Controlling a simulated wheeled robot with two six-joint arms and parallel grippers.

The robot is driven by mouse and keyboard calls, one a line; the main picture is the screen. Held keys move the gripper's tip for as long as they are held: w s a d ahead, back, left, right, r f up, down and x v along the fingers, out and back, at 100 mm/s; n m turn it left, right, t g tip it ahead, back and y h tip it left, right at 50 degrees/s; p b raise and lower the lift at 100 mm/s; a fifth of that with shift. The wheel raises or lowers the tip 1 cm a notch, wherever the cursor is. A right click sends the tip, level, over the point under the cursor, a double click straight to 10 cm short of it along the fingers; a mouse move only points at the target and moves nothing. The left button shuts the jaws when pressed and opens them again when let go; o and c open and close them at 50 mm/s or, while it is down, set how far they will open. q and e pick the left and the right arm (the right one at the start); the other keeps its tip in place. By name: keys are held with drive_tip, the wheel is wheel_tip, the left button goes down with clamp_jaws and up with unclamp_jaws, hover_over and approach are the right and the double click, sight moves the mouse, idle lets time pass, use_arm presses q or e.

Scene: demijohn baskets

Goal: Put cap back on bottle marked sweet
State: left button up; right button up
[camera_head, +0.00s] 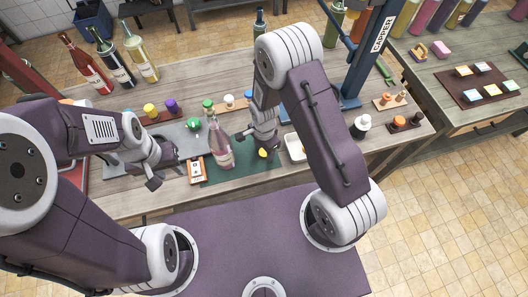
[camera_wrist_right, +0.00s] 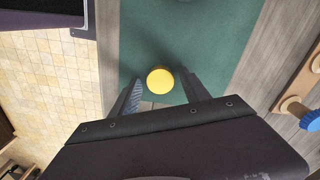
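A pale pink clear bottle (camera_head: 220,150) stands on the green mat (camera_head: 239,170) near the middle of the bench. I cannot read any marking on it. My right gripper (camera_head: 264,148) points down over the mat, to the right of this bottle. A yellow cap (camera_head: 263,153) is at its fingertips. In the right wrist view the yellow cap (camera_wrist_right: 160,80) lies between the open fingers (camera_wrist_right: 160,90), with a gap on each side. My left gripper (camera_head: 167,175) is open and empty, left of the bottle, near an orange and white card (camera_head: 196,171).
Capped stands with yellow (camera_head: 150,110), purple (camera_head: 171,105) and green (camera_head: 208,104) tops line the bench behind. Several tall bottles (camera_head: 113,63) stand at the back left. A white tray (camera_head: 295,147) lies right of my right gripper. The blue capper (camera_head: 351,88) stands behind.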

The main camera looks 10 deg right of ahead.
clamp_jaws()
drive_tip(key=shift+w+r, duration=0.1)
drive_tip(key=shift+r, duration=0.35)
wheel_tip(320, 180, up, 3)
drive_tip(key=shift+b, duration=0.4)
drive_tip(key=s+d+r+b, duration=0.1)
drive_tip(key=s+d+r, duration=0.6)
drive_tip(key=s+d, duration=0.1)
drive_tip(key=shift+s+d, duration=0.15)
drive_tip(key=shift+s, duration=0.1)
